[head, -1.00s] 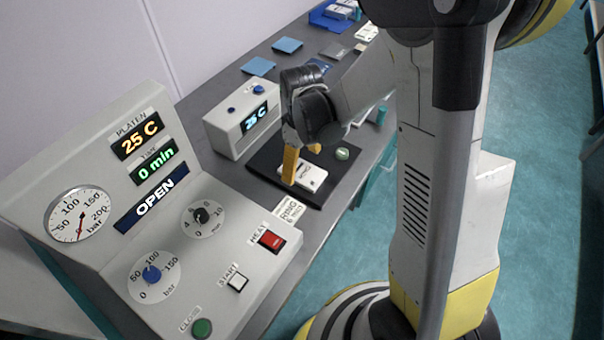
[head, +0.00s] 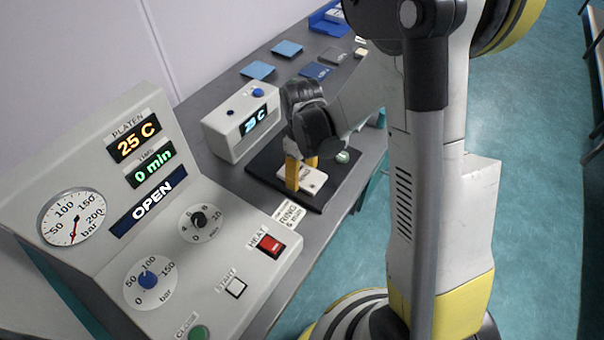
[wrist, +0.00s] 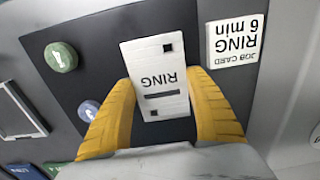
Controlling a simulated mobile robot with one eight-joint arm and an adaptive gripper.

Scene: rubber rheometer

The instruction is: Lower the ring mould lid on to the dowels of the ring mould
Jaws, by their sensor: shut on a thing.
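My gripper (wrist: 161,88) has its two yellow fingers on either side of a white rectangular piece marked RING (wrist: 153,62), shut on it at its near part. In the head view my gripper (head: 302,172) points down over the dark mat, and the white RING piece (head: 314,181) shows low at the fingertips. The ring mould and its dowels cannot be told apart from the lid, so any gap between them is hidden.
The dark mat (head: 262,170) carries a green round piece (wrist: 61,56) and a bluish round piece (wrist: 89,110). A RING job card (wrist: 234,42) lies beside it. A grey display box (head: 228,138) stands behind, and the press control panel (head: 215,255) at the left.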

